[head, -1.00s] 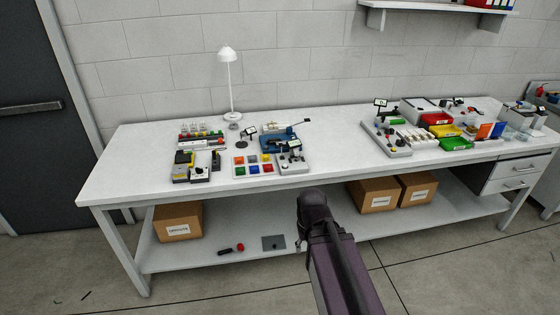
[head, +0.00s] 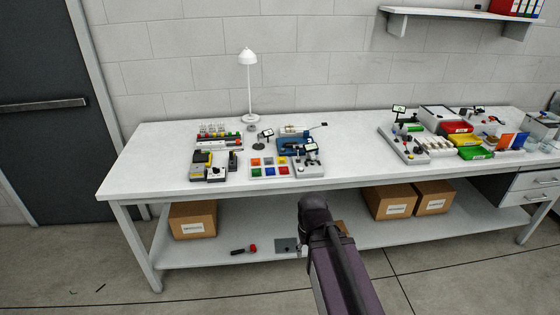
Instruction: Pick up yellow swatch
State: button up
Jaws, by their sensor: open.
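A pale tray (head: 263,178) of small coloured square swatches lies near the front edge of the white workbench, left of centre. The swatches stand in two rows, with green, blue and red in the front row. The yellow swatch (head: 281,160) appears to be at the right end of the back row, though the warm colours there are small and hard to tell apart. My dark arm shows at the bottom centre, in front of the bench and apart from the tray. My gripper cannot be made out.
A grey device (head: 310,167) stands right beside the tray, and yellow-and-black devices (head: 201,165) stand to its left. A white lamp (head: 248,80) rises behind. Bench (head: 350,150) space right of the grey device is clear. Cardboard boxes (head: 192,220) sit on the lower shelf.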

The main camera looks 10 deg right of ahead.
aim_at(282, 160)
jog(key=i, duration=0.9)
jog(key=z, duration=0.05)
